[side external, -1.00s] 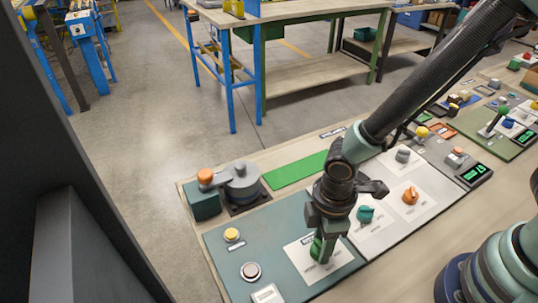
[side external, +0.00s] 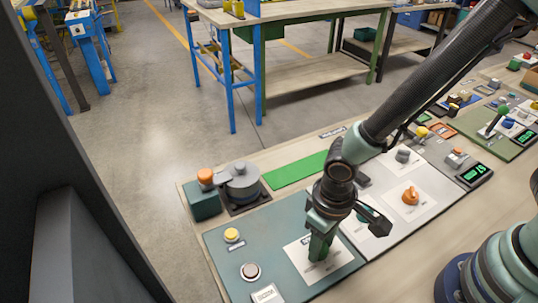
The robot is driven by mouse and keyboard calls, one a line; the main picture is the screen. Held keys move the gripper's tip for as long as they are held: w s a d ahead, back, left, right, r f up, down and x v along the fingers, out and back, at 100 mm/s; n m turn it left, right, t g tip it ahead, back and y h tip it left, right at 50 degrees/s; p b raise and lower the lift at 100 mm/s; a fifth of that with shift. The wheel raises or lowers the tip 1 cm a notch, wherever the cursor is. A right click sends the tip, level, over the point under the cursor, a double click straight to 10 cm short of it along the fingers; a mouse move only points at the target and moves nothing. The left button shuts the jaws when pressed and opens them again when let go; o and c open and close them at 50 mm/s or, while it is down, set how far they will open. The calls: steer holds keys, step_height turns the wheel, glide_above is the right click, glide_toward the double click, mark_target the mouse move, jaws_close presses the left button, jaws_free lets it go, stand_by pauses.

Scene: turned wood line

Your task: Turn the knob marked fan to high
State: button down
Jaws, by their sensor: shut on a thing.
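My gripper (side external: 320,252) points down over the white label plate (side external: 342,265) on the near teal panel (side external: 240,262). It is shut on the green knob at that plate. The fingers hide nearly all of the knob, so I cannot see where its pointer stands. The plate's lettering is too small to read, so I cannot confirm the fan marking.
An orange knob (side external: 410,196) and a grey knob (side external: 403,155) stand on the grey panel to the right. A grey lever unit (side external: 241,182) stands behind.

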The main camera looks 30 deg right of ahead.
steer(key=shift+m, duration=1)
steer(key=shift+c, duration=2.1)
jaws_free()
steer(key=shift+r, duration=0.1)
step_height(320, 180, up, 12)
steer(key=w+d+r+t, duration=0.1)
steer(key=d+r+t, duration=0.1)
steer(key=d, duration=0.4)
steer(key=w+d+r+t, duration=0.1)
steer(key=d+r, duration=0.4)
steer(key=d, duration=0.2)
steer(key=w+d+r+m+t, duration=0.1)
steer(key=w+d+r+t, duration=0.1)
steer(key=d+r, duration=0.2)
steer(key=d, duration=0.3)
steer(key=shift+t, duration=0.3)
